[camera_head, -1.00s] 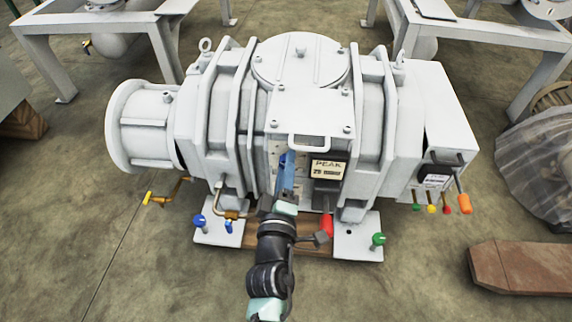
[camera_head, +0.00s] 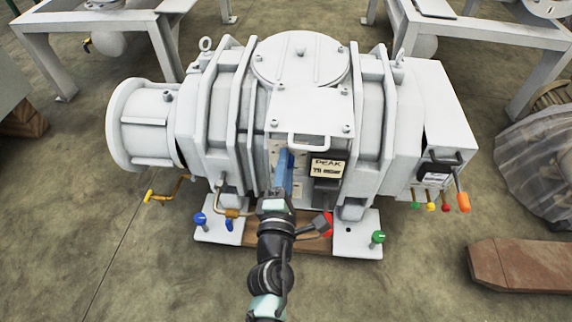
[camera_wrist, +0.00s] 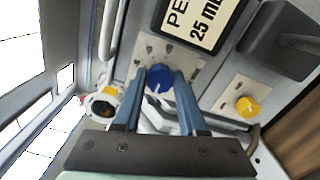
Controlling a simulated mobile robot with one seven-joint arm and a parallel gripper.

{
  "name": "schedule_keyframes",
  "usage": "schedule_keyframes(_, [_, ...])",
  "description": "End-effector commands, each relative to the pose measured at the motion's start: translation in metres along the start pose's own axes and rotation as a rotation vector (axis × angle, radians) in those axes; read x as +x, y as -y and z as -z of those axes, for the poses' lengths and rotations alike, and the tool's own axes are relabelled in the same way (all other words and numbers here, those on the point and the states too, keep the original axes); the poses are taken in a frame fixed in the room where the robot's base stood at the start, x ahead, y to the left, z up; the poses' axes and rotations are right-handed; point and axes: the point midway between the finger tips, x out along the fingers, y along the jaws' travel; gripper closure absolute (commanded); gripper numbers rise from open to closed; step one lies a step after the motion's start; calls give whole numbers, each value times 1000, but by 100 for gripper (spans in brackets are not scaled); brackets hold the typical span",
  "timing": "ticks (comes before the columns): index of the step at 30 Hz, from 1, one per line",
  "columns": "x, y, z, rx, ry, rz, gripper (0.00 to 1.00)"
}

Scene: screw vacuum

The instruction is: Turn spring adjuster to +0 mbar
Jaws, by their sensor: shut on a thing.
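A blue round knob (camera_wrist: 158,79) sits on a pale marked plate (camera_wrist: 192,86) in the wrist view. The two blue fingers of my gripper (camera_wrist: 160,76) are shut on this knob, one on each side. The gripper also shows in the head view (camera_head: 284,168) at the front of the white machine; there the knob is hidden. A PEAK display (camera_wrist: 201,17) is just above the knob and shows "25 mb", cut off by the frame edge. It is small in the head view (camera_head: 326,168). I cannot tell which knob is the spring adjuster, nor read its scale.
A yellow knob (camera_wrist: 246,107) is right of the blue one. A dark box (camera_wrist: 288,42) sticks out beside the display. A handle bar (camera_head: 314,141) is above my gripper. A red part (camera_head: 328,223) is close beside my wrist.

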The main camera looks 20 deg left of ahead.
Motion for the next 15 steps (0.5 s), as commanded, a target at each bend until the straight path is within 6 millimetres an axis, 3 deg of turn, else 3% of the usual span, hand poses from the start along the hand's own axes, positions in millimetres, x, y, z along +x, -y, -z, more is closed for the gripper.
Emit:
schedule_keyframes(14, [0,1,0,-16,1,3,100])
schedule_keyframes(15, [0,1,0,-16,1,3,54])
